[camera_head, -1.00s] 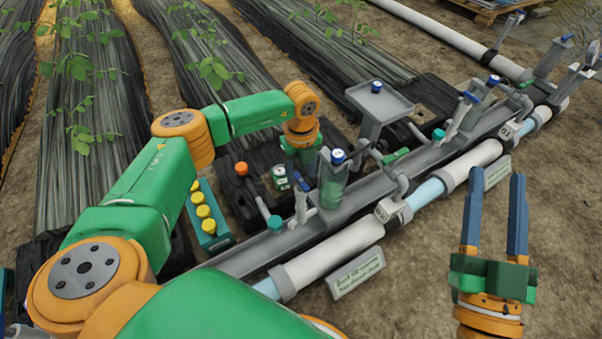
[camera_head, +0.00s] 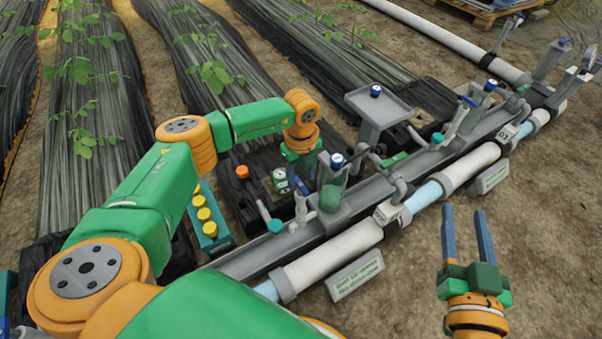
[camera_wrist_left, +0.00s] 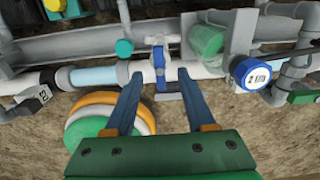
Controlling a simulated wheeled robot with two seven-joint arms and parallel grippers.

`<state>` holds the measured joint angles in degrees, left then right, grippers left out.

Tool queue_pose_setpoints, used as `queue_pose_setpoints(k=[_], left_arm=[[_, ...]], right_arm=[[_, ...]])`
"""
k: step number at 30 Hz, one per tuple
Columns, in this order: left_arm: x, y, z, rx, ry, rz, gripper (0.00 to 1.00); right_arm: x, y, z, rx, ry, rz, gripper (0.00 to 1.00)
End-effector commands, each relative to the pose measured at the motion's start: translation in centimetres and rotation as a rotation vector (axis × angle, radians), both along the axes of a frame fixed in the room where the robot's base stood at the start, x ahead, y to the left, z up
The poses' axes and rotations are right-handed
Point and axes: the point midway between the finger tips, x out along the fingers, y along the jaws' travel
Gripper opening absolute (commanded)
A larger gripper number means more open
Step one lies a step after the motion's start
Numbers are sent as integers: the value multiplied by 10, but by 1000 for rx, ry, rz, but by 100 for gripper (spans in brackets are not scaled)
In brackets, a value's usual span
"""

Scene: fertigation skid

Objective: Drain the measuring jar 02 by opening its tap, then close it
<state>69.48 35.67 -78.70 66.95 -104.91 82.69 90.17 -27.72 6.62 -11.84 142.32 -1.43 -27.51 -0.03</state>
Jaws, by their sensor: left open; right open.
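A measuring jar, a green-tinted clear cylinder (camera_head: 331,192), stands upright on the grey rail; it also shows in the left wrist view (camera_wrist_left: 206,40). I cannot read a jar number on it. Beside it is a pale grey tap with a blue handle (camera_wrist_left: 158,42); in the head view the tap body (camera_head: 301,209) is small. My left gripper (camera_wrist_left: 160,82) is open and empty, its two blue fingers either side of the tap's line and apart from it. My right gripper (camera_head: 464,212) is open and empty over bare soil.
A blue-capped knob (camera_wrist_left: 252,72) sits right of the jar in the wrist view. A grey tray stand (camera_head: 378,106) rises behind the rail. A white pipe (camera_head: 335,255) runs along the front, with a sign (camera_head: 355,275). A teal box of yellow caps (camera_head: 208,226) lies left.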

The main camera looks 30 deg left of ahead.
Motion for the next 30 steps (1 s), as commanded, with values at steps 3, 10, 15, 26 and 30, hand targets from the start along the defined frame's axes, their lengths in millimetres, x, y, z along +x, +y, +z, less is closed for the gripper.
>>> queue_pose_setpoints(k=[3,10,15,26,30], left_arm=[[0,0,0,0,0,1,55],[0,0,-5,0,0,0,55],[0,0,-24,1,1,-1,55],[0,0,-45,1,-1,-1,55],[0,0,-45,1,-1,-1,36]], right_arm=[[0,0,0,0,1,0,50],[0,0,-4,0,-1,0,50],[0,0,-17,0,-1,0,50],[0,0,-29,0,-2,0,50],[0,0,-28,0,-2,0,50]])
